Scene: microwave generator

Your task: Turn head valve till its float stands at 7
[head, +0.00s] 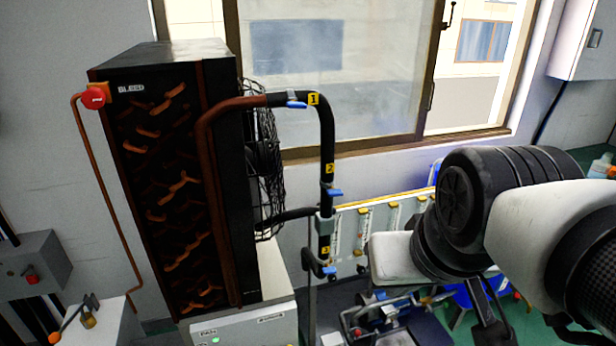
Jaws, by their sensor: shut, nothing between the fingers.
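A pale panel (345,243) with several upright float tubes (363,240) with yellow tops stands behind the black pipe, below the window. The floats, scale figures and any head label are too small to read. My arm hides the panel's right part, so I cannot pick out the head valve. My gripper (488,328) points down at the lower right, in front of the panel. Its dark fingers look shut and empty, with the tips near the bottom edge. I see it touching nothing.
A tall black unit (170,180) marked BLEED, with a red knob (95,97), stands at left. A black pipe (327,130) carries blue-handled valves numbered 1 to 3. A wire fan guard (262,150) sits behind it. Blue and grey equipment (385,318) fills the lower middle.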

